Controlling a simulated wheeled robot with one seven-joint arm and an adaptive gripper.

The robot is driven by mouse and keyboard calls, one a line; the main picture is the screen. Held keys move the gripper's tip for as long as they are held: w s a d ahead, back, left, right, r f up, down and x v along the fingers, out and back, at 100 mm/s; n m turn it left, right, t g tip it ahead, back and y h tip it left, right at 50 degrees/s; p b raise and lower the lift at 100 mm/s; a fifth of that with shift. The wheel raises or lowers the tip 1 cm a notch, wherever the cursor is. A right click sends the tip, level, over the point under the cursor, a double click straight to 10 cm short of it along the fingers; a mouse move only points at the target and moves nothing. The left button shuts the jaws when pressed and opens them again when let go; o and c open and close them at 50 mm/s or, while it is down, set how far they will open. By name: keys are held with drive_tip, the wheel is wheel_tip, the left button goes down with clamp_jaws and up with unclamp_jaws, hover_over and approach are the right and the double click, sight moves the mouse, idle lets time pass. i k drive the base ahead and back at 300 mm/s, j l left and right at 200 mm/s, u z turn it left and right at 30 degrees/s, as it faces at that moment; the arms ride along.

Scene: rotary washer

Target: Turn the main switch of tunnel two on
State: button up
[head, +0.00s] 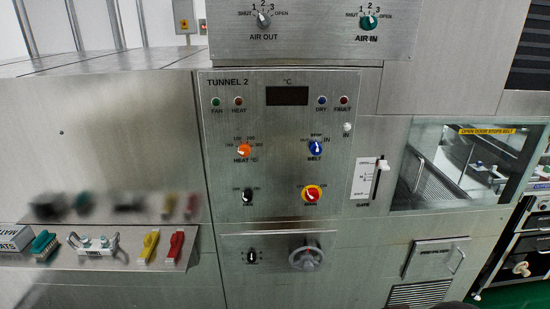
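The TUNNEL 2 panel (276,110) faces me in the middle of the head view. A red rotary switch on a yellow disc (312,194) sits at its lower right and looks like the main switch. The small lettering around it is too blurred to read surely, and I cannot tell which way its handle points. A black rotary knob (248,196) is level with it on the left. The digital display (287,96) under the title is dark. My gripper is not in view, and nothing covers the red switch.
Above the red switch are an orange heat knob (243,150) and a blue belt knob (316,148). A grey handwheel (305,258) sticks out below. A white-knobbed gate lever (383,165) is to the right. A ledge (125,262) with brushes juts out at left.

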sight(312, 195)
drive_tip(key=i+j, duration=0.15)
drive_tip(key=j, duration=0.25)
drive_tip(key=i+j, duration=0.2)
drive_tip(key=j, duration=0.15)
drive_tip(key=i+j, duration=0.15)
drive_tip(key=j, duration=0.25)
drive_tip(key=z, duration=0.05)
